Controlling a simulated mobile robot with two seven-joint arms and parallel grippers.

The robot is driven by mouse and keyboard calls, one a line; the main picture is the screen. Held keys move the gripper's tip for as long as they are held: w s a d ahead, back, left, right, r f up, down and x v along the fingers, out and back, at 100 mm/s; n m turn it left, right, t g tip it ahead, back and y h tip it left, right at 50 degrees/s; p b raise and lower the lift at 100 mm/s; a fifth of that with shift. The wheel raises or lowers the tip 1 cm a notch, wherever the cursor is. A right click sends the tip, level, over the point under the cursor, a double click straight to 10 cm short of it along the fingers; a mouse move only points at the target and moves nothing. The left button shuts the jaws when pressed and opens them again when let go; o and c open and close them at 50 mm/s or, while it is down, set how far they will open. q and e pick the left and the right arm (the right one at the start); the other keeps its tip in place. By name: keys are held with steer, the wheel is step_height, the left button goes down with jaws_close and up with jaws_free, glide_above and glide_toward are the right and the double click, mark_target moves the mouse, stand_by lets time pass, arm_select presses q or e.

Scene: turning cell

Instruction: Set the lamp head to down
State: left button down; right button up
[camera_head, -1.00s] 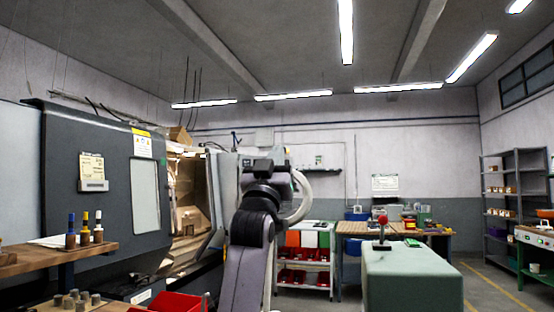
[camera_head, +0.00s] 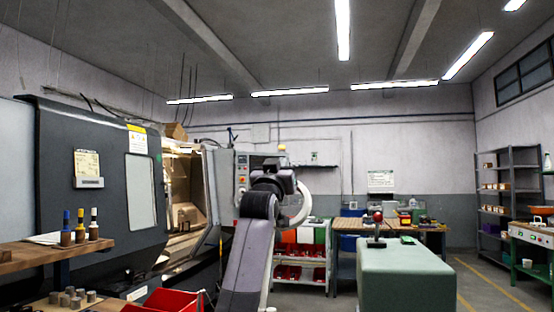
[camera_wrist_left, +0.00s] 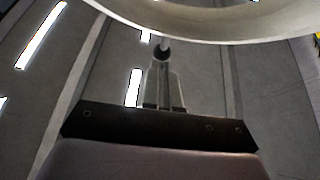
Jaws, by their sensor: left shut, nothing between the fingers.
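My left arm rises in the middle of the head view, in front of the lathe. Its gripper (camera_head: 281,149) is small and partly hidden by my wrist. In the left wrist view the gripper (camera_wrist_left: 161,52) is shut and empty, with its fingers toward the ceiling. My right gripper is out of view.
The grey lathe (camera_head: 100,190) with an open door stands at left. A wooden shelf (camera_head: 40,253) with several tool holders is in front of it. A green cabinet (camera_head: 405,275) stands right of my arm, with a red-knobbed lever on top. Floor shows at right.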

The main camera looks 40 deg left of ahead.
arm_select(q)
steer(key=w+a+f+g+h, duration=0.2)
steer(key=w+a+f+g, duration=0.2)
steer(key=w, duration=0.5)
steer(key=shift+w+a+f, duration=0.4)
steer(key=shift+a+f, duration=0.3)
steer(key=shift+f, duration=0.7)
